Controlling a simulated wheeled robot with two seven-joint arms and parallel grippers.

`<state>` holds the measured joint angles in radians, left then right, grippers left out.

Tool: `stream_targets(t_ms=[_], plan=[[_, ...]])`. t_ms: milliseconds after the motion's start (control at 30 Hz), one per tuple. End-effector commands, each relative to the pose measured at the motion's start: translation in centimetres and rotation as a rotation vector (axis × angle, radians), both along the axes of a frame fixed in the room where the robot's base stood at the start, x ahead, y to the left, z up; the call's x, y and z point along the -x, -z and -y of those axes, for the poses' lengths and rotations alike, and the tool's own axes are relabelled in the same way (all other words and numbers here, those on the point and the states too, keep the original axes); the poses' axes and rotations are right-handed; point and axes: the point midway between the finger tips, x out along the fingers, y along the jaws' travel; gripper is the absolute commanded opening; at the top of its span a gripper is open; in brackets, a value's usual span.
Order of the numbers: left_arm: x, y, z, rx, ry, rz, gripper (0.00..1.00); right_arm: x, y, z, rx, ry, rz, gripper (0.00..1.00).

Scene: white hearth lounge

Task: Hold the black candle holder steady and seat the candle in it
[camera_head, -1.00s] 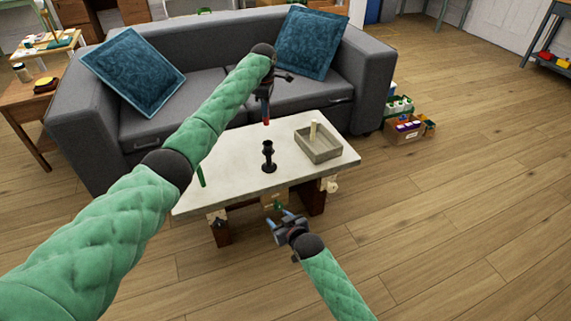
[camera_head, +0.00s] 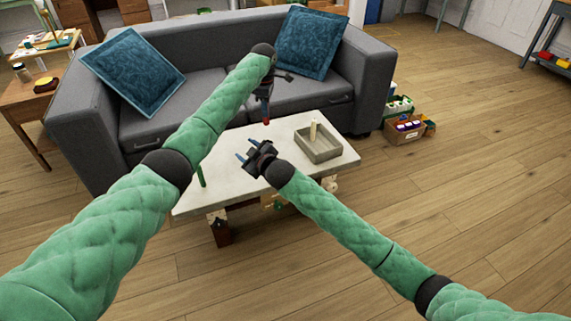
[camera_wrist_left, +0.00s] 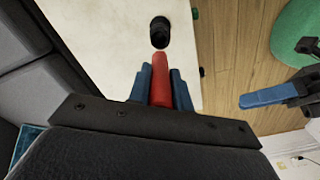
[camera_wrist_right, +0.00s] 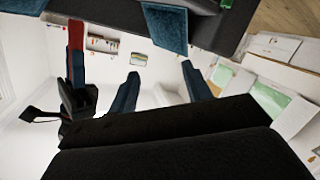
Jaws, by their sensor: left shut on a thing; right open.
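My left gripper (camera_head: 265,98) is shut on a red candle (camera_wrist_left: 160,80), which points down above the table; the candle's lower end shows in the head view (camera_head: 266,121). The black candle holder (camera_wrist_left: 160,32) stands on the pale table top, ahead of the candle tip in the left wrist view; the two are apart. In the head view the holder is hidden behind my right gripper (camera_head: 247,150). My right gripper is open with nothing between its fingers (camera_wrist_right: 160,70). The right wrist view shows my left gripper and the candle (camera_wrist_right: 76,45) at left.
A grey tray (camera_head: 322,153) with a pale upright piece (camera_head: 313,131) stands on the right of the table (camera_head: 225,190). A green upright item (camera_head: 200,176) is near the table's left side. A grey sofa (camera_head: 215,95) stands behind.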

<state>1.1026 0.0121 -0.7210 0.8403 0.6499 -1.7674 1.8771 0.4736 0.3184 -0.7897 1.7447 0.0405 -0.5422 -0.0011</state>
Motion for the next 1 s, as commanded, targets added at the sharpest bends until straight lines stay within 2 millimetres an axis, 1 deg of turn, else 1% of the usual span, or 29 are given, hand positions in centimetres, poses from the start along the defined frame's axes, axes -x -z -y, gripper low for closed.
stream_targets(t_ms=[33, 300, 433, 600, 767, 833, 933, 1000], plan=[[0.0, 0.0, 0.0, 0.0, 0.0, 0.0, 0.0, -0.7, -0.8, -0.3, 0.027, -0.011, 0.024, 0.49], [0.0, 0.0, 0.0, 0.0, 0.0, 0.0, 0.0, -3.2, -3.6, -1.3, 0.18, -0.063, 0.148, 0.49], [0.0, 0.0, 0.0, 0.0, 0.0, 0.0, 0.0, -4.4, -4.6, -1.4, 0.272, -0.088, 0.213, 0.49], [0.0, 0.0, 0.0, 0.0, 0.0, 0.0, 0.0, -6.1, -5.2, -1.1, 0.412, -0.118, 0.304, 0.49], [0.0, 0.0, 0.0, 0.0, 0.0, 0.0, 0.0, -7.7, -5.1, 0.0, 0.569, -0.148, 0.397, 0.49], [0.0, 0.0, 0.0, 0.0, 0.0, 0.0, 0.0, -8.5, -4.9, 0.7, 0.649, -0.163, 0.441, 0.49], [0.0, 0.0, 0.0, 0.0, 0.0, 0.0, 0.0, -9.6, -4.0, 2.1, 0.779, -0.188, 0.505, 0.49], [0.0, 0.0, 0.0, 0.0, 0.0, 0.0, 0.0, -10.3, -3.0, 3.4, 0.883, -0.212, 0.555, 0.49]])
